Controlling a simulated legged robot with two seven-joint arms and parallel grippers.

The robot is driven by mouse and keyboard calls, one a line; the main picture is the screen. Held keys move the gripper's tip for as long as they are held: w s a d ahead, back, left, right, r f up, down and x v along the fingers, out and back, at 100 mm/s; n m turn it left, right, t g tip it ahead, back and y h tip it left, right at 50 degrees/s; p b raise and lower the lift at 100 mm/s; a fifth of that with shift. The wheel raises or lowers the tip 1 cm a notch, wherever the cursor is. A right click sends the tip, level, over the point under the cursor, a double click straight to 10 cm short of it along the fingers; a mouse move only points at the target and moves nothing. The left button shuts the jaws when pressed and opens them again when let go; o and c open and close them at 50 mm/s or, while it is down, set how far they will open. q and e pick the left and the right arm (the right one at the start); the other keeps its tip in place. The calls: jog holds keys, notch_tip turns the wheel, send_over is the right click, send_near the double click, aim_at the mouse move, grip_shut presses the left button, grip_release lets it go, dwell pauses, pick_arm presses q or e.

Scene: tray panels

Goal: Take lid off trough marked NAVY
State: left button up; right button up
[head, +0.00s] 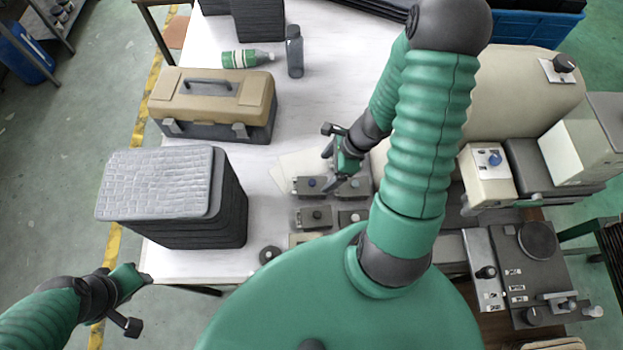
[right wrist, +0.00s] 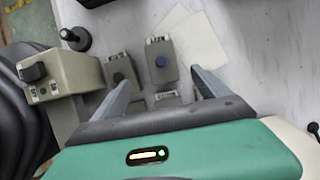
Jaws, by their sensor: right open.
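Small grey lidded troughs with knobs stand in a cluster on the white table. One has a blue knob (head: 312,184); in the right wrist view that blue-knobbed trough (right wrist: 160,62) lies between my fingertips, farther off. A trough with a dark knob (head: 317,217) is beside it and also shows in the right wrist view (right wrist: 121,70). Another trough (head: 354,187) is partly hidden by my gripper in the right wrist view. The labels are too small to read, so I cannot tell which says NAVY. My right gripper (head: 328,158) is open and empty above the cluster. My left gripper (head: 140,304) looks open, off the table's front left.
A grey stack (head: 228,212) and a tan toolbox (head: 210,95) stand left of the cluster. A green-labelled bottle (head: 246,59) and a dark bottle (head: 295,52) are behind. Paper sheets (head: 288,168) lie beside the troughs. Machine boxes (head: 487,180) crowd the right.

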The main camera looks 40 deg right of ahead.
jog(key=b, duration=0.1)
send_over(316, 182)
jog(key=s+d, duration=0.1)
notch_tip(316, 182, down, 4)
jog(key=shift+s+f, duration=0.1)
jog(key=shift+s, duration=0.05)
jog(key=shift+f, duration=0.25)
jog(key=b+x, duration=0.1)
jog(key=x, duration=0.1)
jog(key=d+b+x, duration=0.1)
jog(key=x, duration=0.1)
jog(key=shift+a+f+b, duration=0.1)
jog(key=shift+f+b, duration=0.2)
jog(key=shift+b, duration=0.1)
jog(key=shift+a+f, duration=0.15)
jog(key=shift+f, duration=0.15)
jog(key=shift+w+a+r, duration=0.1)
jog(key=shift+w+a, duration=0.2)
jog(key=shift+c, duration=0.2)
jog(key=shift+s, duration=0.1)
jog(key=c, duration=0.5)
pick_arm(q)
jog(key=x, duration=0.2)
jog(key=s+x, duration=0.1)
jog(key=x, duration=0.1)
jog(key=shift+d+f, duration=0.15)
jog(key=shift+f, duration=0.3)
pick_arm(e)
jog(key=shift+d, duration=0.1)
jog(key=c, duration=0.9)
